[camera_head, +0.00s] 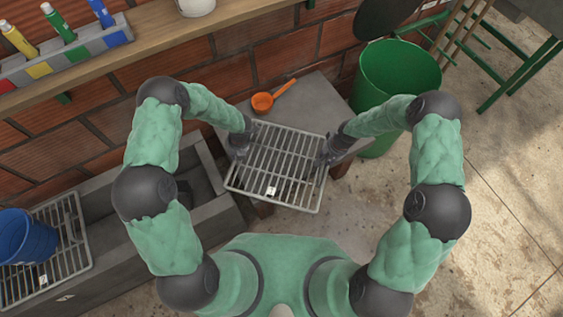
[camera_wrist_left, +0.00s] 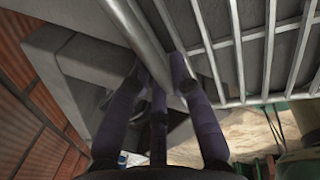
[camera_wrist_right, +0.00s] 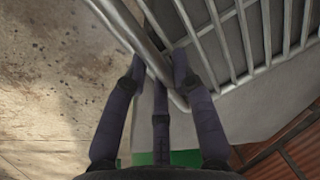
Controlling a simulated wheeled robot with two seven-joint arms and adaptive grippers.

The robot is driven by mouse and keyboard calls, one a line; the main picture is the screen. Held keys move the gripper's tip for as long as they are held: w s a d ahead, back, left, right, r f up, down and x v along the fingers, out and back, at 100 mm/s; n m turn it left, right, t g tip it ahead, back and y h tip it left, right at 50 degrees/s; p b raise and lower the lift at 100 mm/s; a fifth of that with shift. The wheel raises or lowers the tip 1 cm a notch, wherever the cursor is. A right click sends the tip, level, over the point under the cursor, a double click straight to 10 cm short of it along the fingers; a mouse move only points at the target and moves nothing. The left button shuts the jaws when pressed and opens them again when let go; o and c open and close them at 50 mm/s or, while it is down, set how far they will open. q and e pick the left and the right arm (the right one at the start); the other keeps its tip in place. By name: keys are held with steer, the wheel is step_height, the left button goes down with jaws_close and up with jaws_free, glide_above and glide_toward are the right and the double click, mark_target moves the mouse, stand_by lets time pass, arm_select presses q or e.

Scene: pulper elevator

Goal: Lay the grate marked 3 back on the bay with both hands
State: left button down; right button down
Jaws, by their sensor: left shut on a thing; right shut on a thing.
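A grey barred grate (camera_head: 275,160) hangs in front of me, its near edge over the floor and its far part over a grey table. It carries a small white tag (camera_head: 271,191); the digit is too small to read. My left gripper (camera_head: 240,143) is shut on its left side bar, which also shows in the left wrist view (camera_wrist_left: 140,40). My right gripper (camera_head: 326,154) is shut on its right side bar, also in the right wrist view (camera_wrist_right: 135,35). The open bay of the grey trough (camera_head: 213,213) lies left of the grate, partly hidden by my left arm.
Another grate (camera_head: 78,222) covers the trough's left part, with a blue bucket (camera_head: 27,238) on it. An orange scoop (camera_head: 263,102) lies on the grey table (camera_head: 318,98). A green bin (camera_head: 398,75) stands behind my right arm. A wooden shelf (camera_head: 150,42) runs along the brick wall.

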arm_select(q)
steer(key=shift+w+d+r, duration=0.1)
steer(key=shift+d, duration=0.1)
arm_select(e)
steer(key=shift+s+a+r, duration=0.1)
steer(key=shift+a, duration=0.1)
